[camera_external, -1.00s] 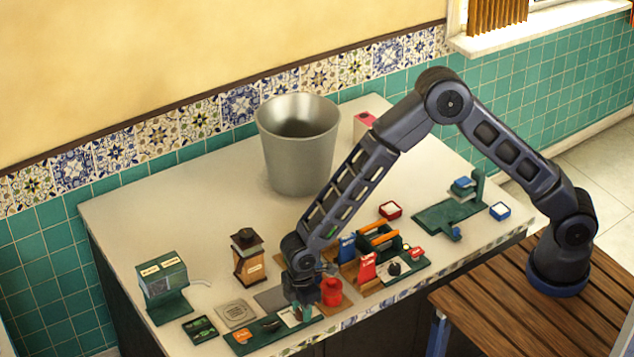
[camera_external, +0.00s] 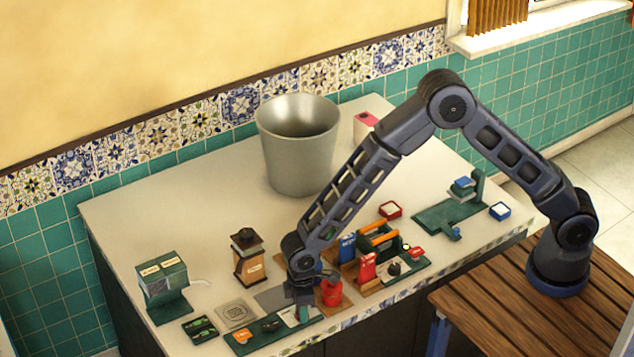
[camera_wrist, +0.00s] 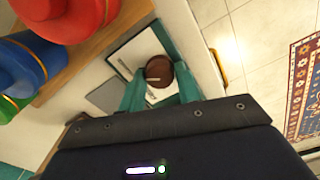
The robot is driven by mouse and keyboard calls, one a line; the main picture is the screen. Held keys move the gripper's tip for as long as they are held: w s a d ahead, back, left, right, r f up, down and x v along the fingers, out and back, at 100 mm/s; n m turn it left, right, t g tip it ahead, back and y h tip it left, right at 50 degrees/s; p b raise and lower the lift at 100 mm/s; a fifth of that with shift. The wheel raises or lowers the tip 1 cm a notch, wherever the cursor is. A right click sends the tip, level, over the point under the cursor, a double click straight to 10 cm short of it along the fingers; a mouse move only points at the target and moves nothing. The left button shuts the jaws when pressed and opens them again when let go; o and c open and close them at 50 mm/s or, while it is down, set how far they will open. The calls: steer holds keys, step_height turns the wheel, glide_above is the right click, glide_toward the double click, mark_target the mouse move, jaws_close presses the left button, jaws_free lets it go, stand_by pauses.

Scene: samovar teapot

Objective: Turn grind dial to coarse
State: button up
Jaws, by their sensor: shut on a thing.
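The grind dial (camera_wrist: 159,68) is a dark brown round knob on a white plate with dark edging, in the wrist view. The two teal fingers of my gripper (camera_wrist: 159,78) stand on either side of it and are shut on it. In the external view my gripper (camera_external: 302,311) is low over the white plate (camera_external: 287,318) at the counter's front edge. There the fingers hide the dial. A light mark shows on the plate near the knob, but no coarse or fine lettering can be read.
A red container (camera_external: 331,292) stands close to the right of my gripper. Right of it is a caddy with orange handles (camera_external: 379,238). A dark green board (camera_external: 246,341) lies to the left. A brown grinder (camera_external: 249,268) stands behind left. The counter's front edge is close.

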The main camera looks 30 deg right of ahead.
steer(key=o, duration=1)
step_height(320, 180, up, 11)
steer(key=shift+f, duration=0.1)
stand_by(0.4)
